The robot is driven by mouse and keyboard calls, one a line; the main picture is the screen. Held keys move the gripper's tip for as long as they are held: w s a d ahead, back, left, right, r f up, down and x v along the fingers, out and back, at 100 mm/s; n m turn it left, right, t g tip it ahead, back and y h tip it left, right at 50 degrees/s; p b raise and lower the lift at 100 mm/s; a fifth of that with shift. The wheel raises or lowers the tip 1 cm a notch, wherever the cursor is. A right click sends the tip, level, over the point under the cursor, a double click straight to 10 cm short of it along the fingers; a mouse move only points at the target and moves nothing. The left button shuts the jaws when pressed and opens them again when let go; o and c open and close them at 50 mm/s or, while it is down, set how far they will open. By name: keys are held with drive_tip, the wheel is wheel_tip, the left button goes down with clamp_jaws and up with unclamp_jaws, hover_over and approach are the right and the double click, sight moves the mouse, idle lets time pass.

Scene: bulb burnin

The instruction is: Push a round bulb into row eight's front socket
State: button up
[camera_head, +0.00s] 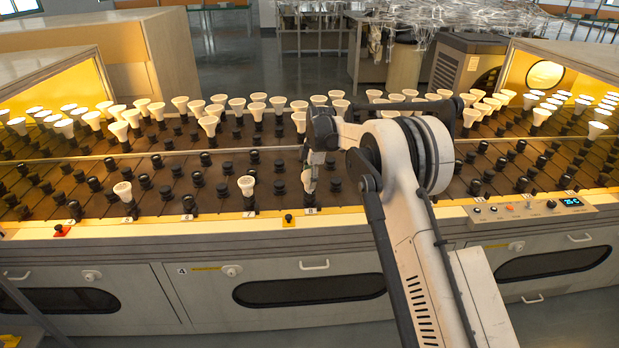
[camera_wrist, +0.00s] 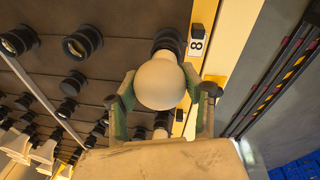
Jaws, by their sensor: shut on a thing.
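A round white bulb (camera_wrist: 160,82) sits between the fingers of my gripper (camera_wrist: 164,92) in the wrist view, its globe toward the camera. My gripper is shut on it. The black front socket (camera_wrist: 170,38) of row eight shows just beyond the bulb, beside the label 8 (camera_wrist: 196,45). The bulb covers part of this socket, and I cannot tell whether the bulb's base touches it. In the head view my gripper (camera_head: 309,186) points down over the front edge, directly behind the label 8 (camera_head: 310,211). The bulb cannot be made out clearly there.
Empty black sockets fill the front rows of the rack (camera_head: 275,160). Cone-shaped bulbs stand in the back rows. Two whitish bulbs stand near the front at left, one in row seven (camera_head: 246,186) and one farther left (camera_head: 123,192). A control panel (camera_head: 530,208) lies at right.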

drive_tip(key=shift+f, duration=0.2)
drive_tip(key=o, duration=1.2)
drive_tip(key=shift+r, duration=0.1)
drive_tip(key=r, duration=0.4)
drive_tip(key=d+r, duration=0.1)
drive_tip(key=r, duration=0.2)
drive_tip(key=s+r, duration=0.1)
drive_tip(key=r, duration=0.3)
drive_tip(key=shift+s+d+r, duration=0.1)
drive_tip(key=shift+d+r, duration=0.2)
drive_tip(key=shift+r, duration=0.05)
